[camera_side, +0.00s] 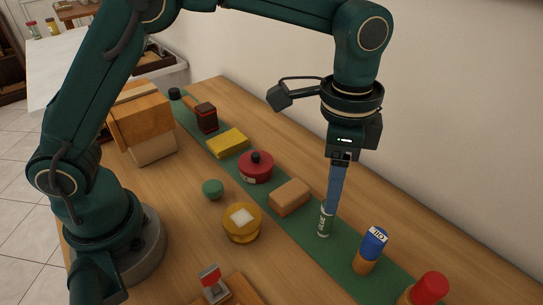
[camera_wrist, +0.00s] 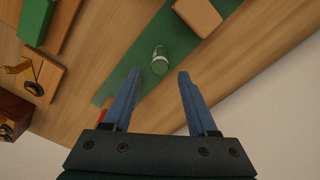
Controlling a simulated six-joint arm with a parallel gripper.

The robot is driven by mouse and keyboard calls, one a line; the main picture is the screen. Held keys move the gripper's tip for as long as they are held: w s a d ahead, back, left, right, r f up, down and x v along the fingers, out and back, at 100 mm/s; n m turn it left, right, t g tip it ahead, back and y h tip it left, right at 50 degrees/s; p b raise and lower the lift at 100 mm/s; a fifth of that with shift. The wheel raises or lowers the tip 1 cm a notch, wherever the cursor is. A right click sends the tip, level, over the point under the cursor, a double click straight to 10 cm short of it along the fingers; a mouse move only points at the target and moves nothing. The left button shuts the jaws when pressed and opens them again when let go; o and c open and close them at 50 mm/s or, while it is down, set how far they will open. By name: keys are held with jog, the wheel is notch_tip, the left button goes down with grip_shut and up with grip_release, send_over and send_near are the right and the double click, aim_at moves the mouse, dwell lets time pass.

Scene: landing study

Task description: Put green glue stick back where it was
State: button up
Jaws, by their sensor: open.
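The green glue stick (camera_side: 325,222) stands upright on the green strip (camera_side: 340,251), with a white and green body. My gripper (camera_side: 331,207) points down with its blue fingers at the top of the stick in the side view; whether they touch it cannot be told there. In the wrist view the glue stick (camera_wrist: 160,61) shows just beyond the gap between my gripper's (camera_wrist: 155,75) spread fingertips. The gripper is open and holds nothing.
A tan block (camera_side: 290,196) lies beside the stick on the strip. A blue and orange bottle (camera_side: 371,249) and a red-capped item (camera_side: 428,289) stand at the near right. A red tin (camera_side: 256,168), a yellow block (camera_side: 228,143) and a yellow round tin (camera_side: 241,224) are farther left.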

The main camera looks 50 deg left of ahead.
jog(key=s+a+r+n+t, duration=0.15)
jog(key=a+r, duration=0.25)
jog(key=r, duration=0.6)
jog(key=s+a+f+n+t, duration=0.4)
jog(key=s+a+n, duration=0.5)
jog(key=s+a, duration=0.2)
jog(key=shift+s+f, duration=0.25)
jog(key=shift+s, duration=0.1)
